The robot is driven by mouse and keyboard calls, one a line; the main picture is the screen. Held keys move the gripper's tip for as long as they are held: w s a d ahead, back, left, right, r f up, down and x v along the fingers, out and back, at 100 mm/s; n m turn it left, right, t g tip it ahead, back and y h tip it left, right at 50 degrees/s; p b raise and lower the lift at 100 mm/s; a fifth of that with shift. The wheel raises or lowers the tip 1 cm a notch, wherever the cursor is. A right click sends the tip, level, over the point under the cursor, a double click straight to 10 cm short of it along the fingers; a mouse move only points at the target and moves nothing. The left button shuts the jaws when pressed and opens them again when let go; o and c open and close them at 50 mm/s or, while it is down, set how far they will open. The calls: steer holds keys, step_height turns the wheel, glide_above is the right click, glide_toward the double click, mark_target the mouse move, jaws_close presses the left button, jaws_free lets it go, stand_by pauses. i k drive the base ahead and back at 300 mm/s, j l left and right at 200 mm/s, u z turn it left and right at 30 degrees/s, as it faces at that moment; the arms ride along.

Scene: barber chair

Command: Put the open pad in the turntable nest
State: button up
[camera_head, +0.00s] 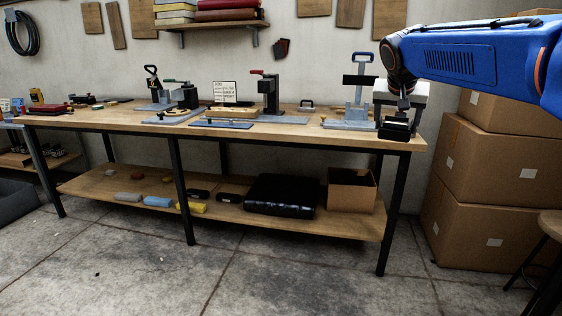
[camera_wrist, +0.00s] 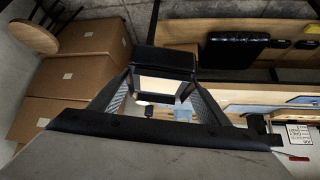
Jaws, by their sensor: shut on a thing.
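My gripper (camera_head: 402,103) is at the right end of the workbench, pointing down, shut on a black pad (camera_head: 394,130). In the wrist view the pad (camera_wrist: 165,60) is a dark block at the tips of the two fingers. The gap between the fingers shows the pale bench top beyond. In the head view the pad appears over the bench's front right edge; whether it touches the bench I cannot tell. A grey plate with a round, light brown piece (camera_head: 176,114) lies on the left half of the bench; I cannot tell whether this is the turntable nest.
The wooden bench (camera_head: 300,131) carries a grey stand with a blue handle (camera_head: 358,95), a dark clamp stand (camera_head: 270,92), a lettered card (camera_head: 224,92) and a flat blue-grey plate (camera_head: 222,123). Cardboard boxes (camera_head: 480,200) stand at the right. The floor in front is clear.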

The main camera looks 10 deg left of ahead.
mark_target(177, 112)
steer(key=i+u, duration=0.45)
steer(key=i, duration=0.3)
steer(key=i+l+u, duration=0.2)
steer(key=i+u, duration=0.2)
steer(key=i, duration=0.35)
steer(key=i+j+u, duration=0.1)
steer(key=i+u, duration=0.15)
steer(key=u, duration=0.15)
steer(key=i+u, duration=0.25)
steer(key=u, duration=0.15)
steer(key=i+u, duration=0.25)
steer(key=u, duration=0.15)
steer(key=i+l+u, duration=0.15)
steer(key=u, duration=0.25)
steer(key=i+j, duration=0.1)
steer(key=i, duration=0.3)
steer(key=i+j, duration=0.15)
steer(key=i, duration=0.25)
steer(key=l+z, duration=0.1)
steer(key=z, duration=0.35)
steer(key=i+z, duration=0.15)
steer(key=z, duration=0.35)
steer(key=i+l+z, duration=0.1)
steer(key=z, duration=0.35)
steer(key=i, duration=0.2)
